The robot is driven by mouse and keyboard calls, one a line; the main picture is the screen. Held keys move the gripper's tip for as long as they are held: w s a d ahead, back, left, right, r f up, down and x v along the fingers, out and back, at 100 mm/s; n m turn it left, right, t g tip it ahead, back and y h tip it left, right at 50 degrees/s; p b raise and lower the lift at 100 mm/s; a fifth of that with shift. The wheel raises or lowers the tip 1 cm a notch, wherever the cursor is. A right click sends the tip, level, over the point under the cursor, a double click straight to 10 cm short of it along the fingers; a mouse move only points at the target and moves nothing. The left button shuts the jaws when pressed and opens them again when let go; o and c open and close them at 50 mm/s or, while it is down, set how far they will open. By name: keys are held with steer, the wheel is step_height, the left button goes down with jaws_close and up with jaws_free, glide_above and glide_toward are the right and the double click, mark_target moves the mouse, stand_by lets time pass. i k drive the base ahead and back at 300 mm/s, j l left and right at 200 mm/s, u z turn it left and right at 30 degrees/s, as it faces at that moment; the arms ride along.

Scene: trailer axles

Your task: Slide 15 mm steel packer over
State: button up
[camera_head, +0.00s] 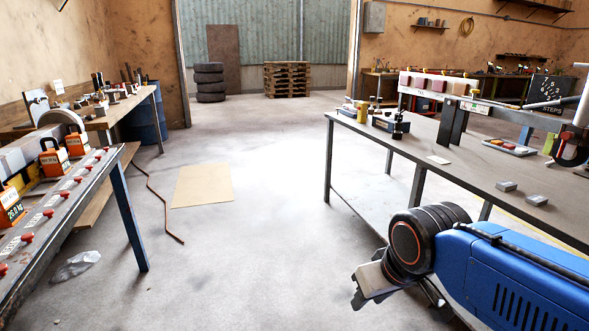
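Two small grey metal blocks lie apart on the right-hand bench top, near its front edge: one block (506,186) and a second block (537,200) closer to me. Either could be a steel packer; I cannot read a thickness on them. My gripper (371,286) hangs in front of that bench, below the level of its top and well away from the blocks. It points down and to the left at the end of my blue arm. Its fingers are small and seen at an angle, so their gap and anything between them are unclear.
The right bench (455,165) carries a flat tray (509,147), a pale card (438,160) and a raised rail of coloured blocks.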

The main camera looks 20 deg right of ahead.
mark_target(536, 200)
steer(key=i+z, duration=0.3)
steer(key=z, duration=0.15)
steer(key=i+j+z, duration=0.2)
steer(key=i+z, duration=0.25)
steer(key=i+j+z, duration=0.15)
steer(key=z, duration=0.35)
steer(key=i+j+z, duration=0.25)
steer(key=j+z, duration=0.2)
steer(key=i+j+z, duration=0.45)
steer(key=z, duration=0.2)
steer(key=i+j+z, duration=0.15)
steer(key=j+z, duration=0.15)
steer(key=j, duration=0.2)
steer(key=i+j+z, duration=0.15)
steer(key=j+z, duration=0.5)
steer(key=j, duration=0.15)
steer(key=i, duration=0.05)
